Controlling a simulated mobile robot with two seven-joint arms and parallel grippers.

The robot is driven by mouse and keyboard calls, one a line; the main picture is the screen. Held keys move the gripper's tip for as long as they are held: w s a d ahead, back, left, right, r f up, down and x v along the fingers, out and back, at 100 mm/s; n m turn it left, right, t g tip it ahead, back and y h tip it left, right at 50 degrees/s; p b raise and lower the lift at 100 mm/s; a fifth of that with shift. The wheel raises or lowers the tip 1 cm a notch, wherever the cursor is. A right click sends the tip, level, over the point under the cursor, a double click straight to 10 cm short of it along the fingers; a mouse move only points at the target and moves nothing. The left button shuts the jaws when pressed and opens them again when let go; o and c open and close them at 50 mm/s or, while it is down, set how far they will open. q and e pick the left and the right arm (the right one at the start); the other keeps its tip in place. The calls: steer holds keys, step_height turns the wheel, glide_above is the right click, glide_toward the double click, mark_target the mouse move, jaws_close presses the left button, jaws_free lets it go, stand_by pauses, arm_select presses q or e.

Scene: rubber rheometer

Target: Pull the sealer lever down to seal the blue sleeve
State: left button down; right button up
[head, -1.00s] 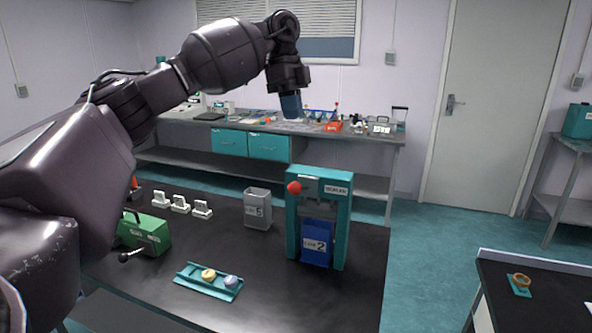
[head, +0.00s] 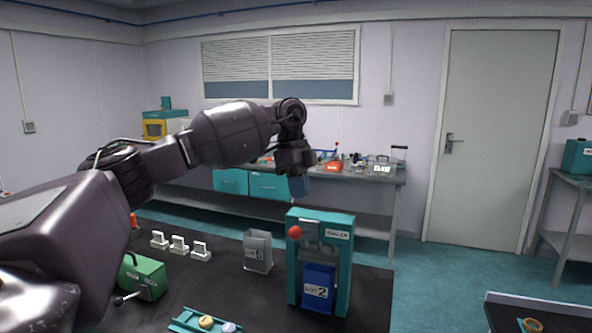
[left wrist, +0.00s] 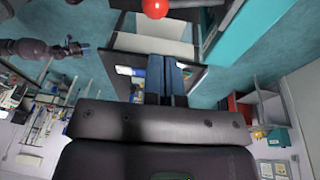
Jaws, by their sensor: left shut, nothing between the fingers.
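The sealer (head: 346,262) is a teal upright frame on the dark bench, with a red ball knob (head: 295,232) on its lever at the upper left. The knob also shows at the top edge of the left wrist view (left wrist: 155,8). The blue sleeve (head: 318,288), marked 2, stands upright inside the frame. My left gripper (head: 298,187) points down above the knob in the head view, apart from it. Its blue fingers (left wrist: 165,75) are together and empty in the left wrist view.
A grey bin (head: 258,252) stands left of the sealer. A green device (head: 143,277) with a black-knobbed handle, several white holders (head: 180,246) and a teal tray (head: 187,321) are on the bench further left. A back bench (head: 360,176) carries lab items.

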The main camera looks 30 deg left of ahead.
arm_select(q)
steer(key=f, duration=0.3)
steer(key=s+f, duration=0.1)
steer(key=f, duration=0.1)
steer(key=shift+f+p, duration=0.3)
steer(key=shift+f, duration=0.3)
arm_select(e)
steer(key=shift+s+d, duration=0.1)
steer(key=shift+s, duration=0.3)
steer(key=shift+w+r, duration=0.1)
steer(key=shift+w, duration=0.1)
arm_select(q)
steer(key=shift+f, duration=0.1)
